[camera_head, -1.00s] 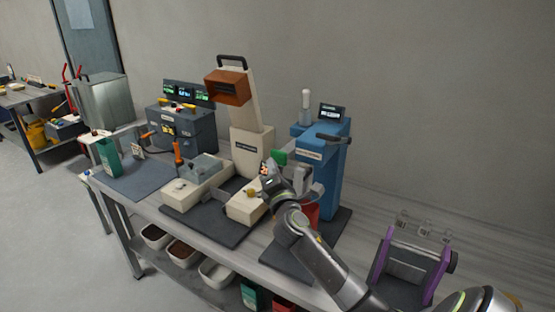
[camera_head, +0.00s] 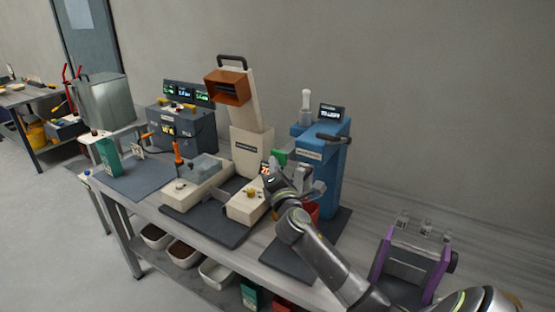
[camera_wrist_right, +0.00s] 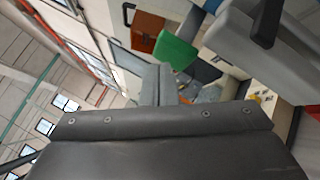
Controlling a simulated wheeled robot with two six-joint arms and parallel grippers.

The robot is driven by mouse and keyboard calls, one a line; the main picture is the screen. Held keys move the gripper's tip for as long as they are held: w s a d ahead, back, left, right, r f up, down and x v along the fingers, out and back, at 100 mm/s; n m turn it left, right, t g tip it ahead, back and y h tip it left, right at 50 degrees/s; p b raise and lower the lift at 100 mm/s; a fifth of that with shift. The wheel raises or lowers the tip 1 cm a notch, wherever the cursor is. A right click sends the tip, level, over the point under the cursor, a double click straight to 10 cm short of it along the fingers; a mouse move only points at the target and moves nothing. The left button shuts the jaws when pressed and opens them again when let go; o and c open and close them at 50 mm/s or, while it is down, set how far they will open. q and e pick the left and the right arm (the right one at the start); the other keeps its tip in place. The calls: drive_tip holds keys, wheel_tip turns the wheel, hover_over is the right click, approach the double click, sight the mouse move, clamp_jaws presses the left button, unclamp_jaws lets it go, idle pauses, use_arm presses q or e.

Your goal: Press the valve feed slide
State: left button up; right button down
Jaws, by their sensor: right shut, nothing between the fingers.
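My right gripper (camera_head: 272,172) is shut and empty, in front of the blue machine (camera_head: 330,165) and beside the cream elevator column. A green block (camera_head: 280,157) shows just behind the gripper and on the blue machine's left side. In the right wrist view the green block (camera_wrist_right: 175,50) lies just beyond the pale grey fingers (camera_wrist_right: 160,84). I cannot tell whether they touch it. I cannot tell for sure which part is the valve feed slide; my wrist and forearm hide much of the blue machine's lower front. My left gripper is not in view.
The cream elevator (camera_head: 250,150) with an orange head (camera_head: 227,84) stands left of the gripper. A cream base with a yellow knob (camera_head: 251,192) is close below. A red container (camera_head: 312,212) is partly behind my arm.

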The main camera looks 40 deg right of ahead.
drive_tip(key=shift+w+d, duration=0.25)
drive_tip(key=shift+d, duration=0.35)
drive_tip(key=shift+w+d, duration=0.2)
drive_tip(key=shift+d, duration=0.4)
idle(1.0)
drive_tip(key=shift+a, duration=0.1)
drive_tip(key=shift+s+a+p, duration=0.15)
drive_tip(key=shift+s+a, duration=0.2)
drive_tip(key=shift+a, duration=0.4)
drive_tip(key=shift+s+a+p, duration=0.15)
drive_tip(key=shift+s+a, duration=0.15)
drive_tip(key=shift+a, duration=0.4)
drive_tip(key=a, duration=0.1)
drive_tip(key=s+a+p, duration=0.1)
drive_tip(key=a, duration=0.1)
drive_tip(key=s+a, duration=0.1)
drive_tip(key=shift+a, duration=0.3)
drive_tip(key=shift+w, duration=0.1)
